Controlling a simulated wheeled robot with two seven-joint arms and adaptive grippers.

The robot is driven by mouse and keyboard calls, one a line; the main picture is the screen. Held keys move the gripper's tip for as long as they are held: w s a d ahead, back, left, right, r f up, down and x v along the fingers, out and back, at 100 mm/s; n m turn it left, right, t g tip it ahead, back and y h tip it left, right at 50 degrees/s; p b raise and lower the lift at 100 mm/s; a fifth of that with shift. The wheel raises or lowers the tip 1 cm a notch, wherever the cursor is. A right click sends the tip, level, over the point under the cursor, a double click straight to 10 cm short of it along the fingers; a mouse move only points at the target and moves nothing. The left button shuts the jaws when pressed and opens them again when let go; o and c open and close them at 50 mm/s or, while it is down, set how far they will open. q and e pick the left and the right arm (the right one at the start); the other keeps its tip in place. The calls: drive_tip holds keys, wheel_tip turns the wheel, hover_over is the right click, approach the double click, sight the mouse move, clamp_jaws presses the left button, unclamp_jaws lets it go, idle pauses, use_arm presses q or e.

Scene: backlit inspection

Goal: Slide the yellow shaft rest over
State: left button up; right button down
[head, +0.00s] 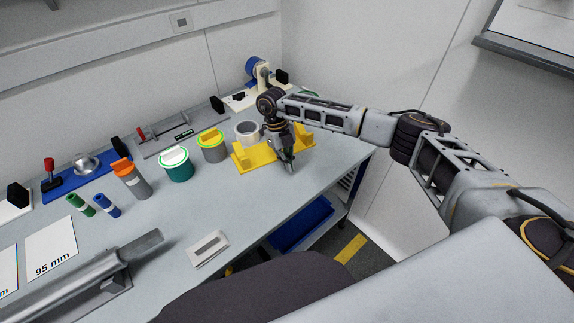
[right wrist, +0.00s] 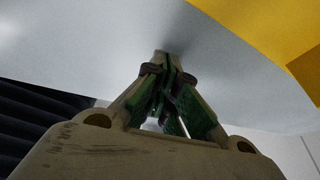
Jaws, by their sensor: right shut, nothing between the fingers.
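The yellow shaft rest (head: 252,158) lies on the grey bench near its right end, with raised parts at both ends. It also fills the upper right corner of the right wrist view (right wrist: 268,32). My right gripper (head: 291,170) points down at the front side of the rest, and hides part of its middle. Its fingers are closed together with nothing between them, and they show in the right wrist view (right wrist: 168,62). In that view the fingertips are apart from the rest. In the head view I cannot tell whether they touch it. My left gripper is not in view.
A white tape roll (head: 247,132) stands just behind the rest. A grey pot with a yellow lid (head: 213,147) and a teal pot (head: 176,165) stand to its left. A white slotted block (head: 207,248) lies near the front edge. The bench between is clear.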

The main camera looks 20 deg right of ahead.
drive_tip(key=shift+w+a+r, duration=0.15)
drive_tip(key=shift+w+r, duration=0.35)
drive_tip(key=shift+r, duration=0.25)
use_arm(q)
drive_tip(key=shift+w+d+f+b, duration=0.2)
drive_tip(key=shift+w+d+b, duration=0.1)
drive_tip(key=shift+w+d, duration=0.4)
use_arm(e)
drive_tip(key=v, duration=0.7)
drive_tip(key=shift+r, duration=0.25)
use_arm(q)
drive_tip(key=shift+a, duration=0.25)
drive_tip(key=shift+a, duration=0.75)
use_arm(e)
drive_tip(key=shift+s+f, duration=0.1)
